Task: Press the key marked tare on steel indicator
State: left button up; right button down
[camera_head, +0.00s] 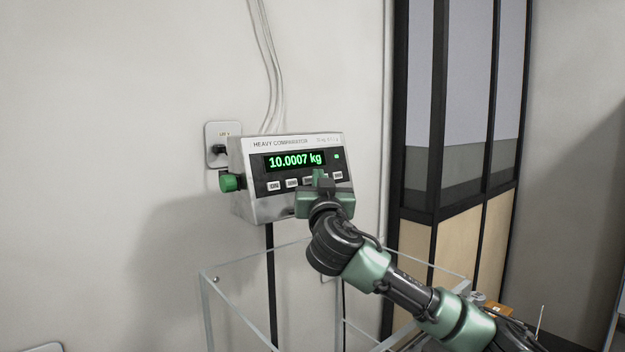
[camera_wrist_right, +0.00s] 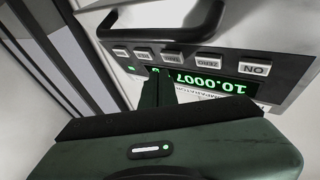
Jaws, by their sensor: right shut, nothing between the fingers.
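A row of pale keys runs below the display. In the head view, my right gripper (camera_head: 318,175) is shut and empty in front of the right half of this row, hiding part of it. The right wrist view shows the panel upside down, with the ON key (camera_wrist_right: 254,68) and the ZERO key (camera_wrist_right: 208,60). The gripper's fingers (camera_wrist_right: 155,86) lie near the middle keys. I cannot tell whether they touch. The tare marking is not legible. My left gripper is not in view.
A green knob (camera_head: 229,183) sticks out of the indicator's left side. A wall socket (camera_head: 222,133) is behind it, and pale cables (camera_head: 268,70) run up the wall. A clear-walled frame (camera_head: 204,295) stands below. A dark-framed cabinet (camera_head: 420,130) is at right.

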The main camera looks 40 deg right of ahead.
jog(key=shift+w+a+f, duration=0.15)
jog(key=shift+a+f, duration=0.05)
jog(key=shift+f, duration=0.2)
jog(key=shift+w+a+f, duration=0.15)
jog(key=shift+f, duration=0.25)
jog(key=shift+s+a+f+b, duration=0.15)
jog(key=shift+s+a+b, duration=0.25)
jog(key=shift+b, duration=0.35)
jog(key=shift+s, duration=0.35)
jog(key=s+b, duration=0.1)
jog(key=s+r, duration=0.1)
jog(key=shift+s+r+b, duration=0.15)
jog(key=shift+s+b, duration=0.2)
